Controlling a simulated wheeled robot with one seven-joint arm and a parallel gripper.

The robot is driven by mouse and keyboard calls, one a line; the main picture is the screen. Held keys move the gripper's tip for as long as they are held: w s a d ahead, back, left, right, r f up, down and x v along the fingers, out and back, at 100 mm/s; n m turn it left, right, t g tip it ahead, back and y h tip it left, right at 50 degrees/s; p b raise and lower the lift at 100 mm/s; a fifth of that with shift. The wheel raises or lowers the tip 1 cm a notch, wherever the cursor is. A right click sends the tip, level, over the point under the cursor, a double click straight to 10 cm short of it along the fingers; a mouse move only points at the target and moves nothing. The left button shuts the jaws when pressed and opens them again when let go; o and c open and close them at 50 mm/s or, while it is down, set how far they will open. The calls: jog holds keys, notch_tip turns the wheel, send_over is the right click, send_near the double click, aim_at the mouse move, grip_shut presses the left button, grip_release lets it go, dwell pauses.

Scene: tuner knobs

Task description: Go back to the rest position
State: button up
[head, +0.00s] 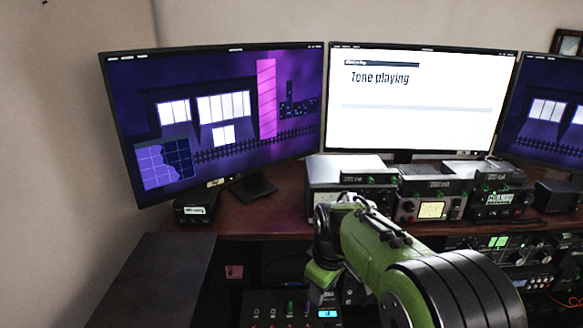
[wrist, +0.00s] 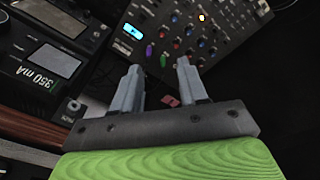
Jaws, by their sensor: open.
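My gripper (wrist: 160,72) shows in the wrist view with its two grey fingers apart and nothing between them. Beyond the fingertips is a dark panel with several coloured knobs (wrist: 178,42) and a small lit blue display (wrist: 133,31). I cannot tell whether the fingers touch the panel; they appear apart from it. In the head view my green and black arm reaches forward over the desk edge and hides the gripper's fingers. The same panel (head: 268,312) shows at the bottom, partly hidden by the arm.
A brown desk (head: 262,221) bears several radio units, one with a lit yellow meter (head: 431,210). The middle monitor (head: 420,105) reads "Tone playing". A left monitor (head: 215,115) stands beside it. A dark cabinet (head: 150,280) is at the lower left, and rack equipment (head: 510,250) is at the right.

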jog(key=s+d+r+m+t, duration=0.1)
jog(key=s+d+r+m, duration=0.2)
jog(key=s+r, duration=0.3)
jog(key=s+d+r+m+t, duration=0.1)
jog(key=s+d+r+m, duration=0.15)
jog(key=s, duration=0.55)
jog(key=s+d+m+t, duration=0.1)
jog(key=s+m, duration=0.3)
jog(key=s, duration=0.8)
jog(key=shift+d+f+t+p, duration=0.3)
jog(key=shift+d+f+p, duration=0.05)
jog(key=shift+d, duration=0.2)
